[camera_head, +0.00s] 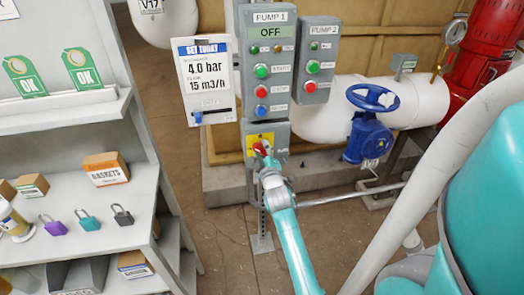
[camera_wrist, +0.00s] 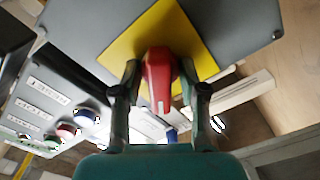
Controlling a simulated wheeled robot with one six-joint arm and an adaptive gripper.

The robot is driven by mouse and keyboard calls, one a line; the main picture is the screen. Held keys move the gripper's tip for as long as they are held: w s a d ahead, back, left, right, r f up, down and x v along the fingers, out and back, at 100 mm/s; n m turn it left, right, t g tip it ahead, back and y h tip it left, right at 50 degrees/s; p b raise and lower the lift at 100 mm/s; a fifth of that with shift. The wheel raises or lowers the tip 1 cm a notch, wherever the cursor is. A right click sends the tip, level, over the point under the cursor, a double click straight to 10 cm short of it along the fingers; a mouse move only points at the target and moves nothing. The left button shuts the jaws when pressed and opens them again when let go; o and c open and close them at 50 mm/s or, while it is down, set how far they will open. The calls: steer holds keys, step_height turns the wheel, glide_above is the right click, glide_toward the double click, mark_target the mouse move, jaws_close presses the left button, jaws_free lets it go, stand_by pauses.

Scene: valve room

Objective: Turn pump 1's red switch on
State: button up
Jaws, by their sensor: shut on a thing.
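The red switch (camera_wrist: 159,78) sits on a yellow plate (camera_wrist: 125,45) in the wrist view. My gripper (camera_wrist: 160,85) has a finger on each side of its red handle and is shut on it. In the head view the yellow plate (camera_head: 251,138) is on the grey box at the bottom of the pump 1 panel (camera_head: 270,65). The red handle (camera_head: 260,148) shows there at the tip of my gripper (camera_head: 264,155), partly covered by it. The panel's display (camera_head: 279,32) reads OFF.
The pump 2 panel (camera_head: 318,60) stands to the right. A white notice (camera_head: 207,80) reading 4.0 bar hangs left of pump 1. A blue valve wheel (camera_head: 372,97) is right of my arm. Shelves with padlocks (camera_head: 88,220) and boxes fill the left.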

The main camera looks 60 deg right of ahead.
steer(key=m, duration=0.5)
steer(key=shift+m, duration=0.3)
steer(key=m, duration=0.4)
steer(key=shift+f+m, duration=0.1)
steer(key=shift+m, duration=0.3)
steer(key=o, duration=0.8)
steer(key=shift+c, duration=0.2)
steer(key=shift+s+a, duration=0.1)
steer(key=shift+a, duration=0.05)
steer(key=v, duration=1.1)
steer(key=shift+s+a+m, duration=0.25)
steer(key=shift+m, duration=0.05)
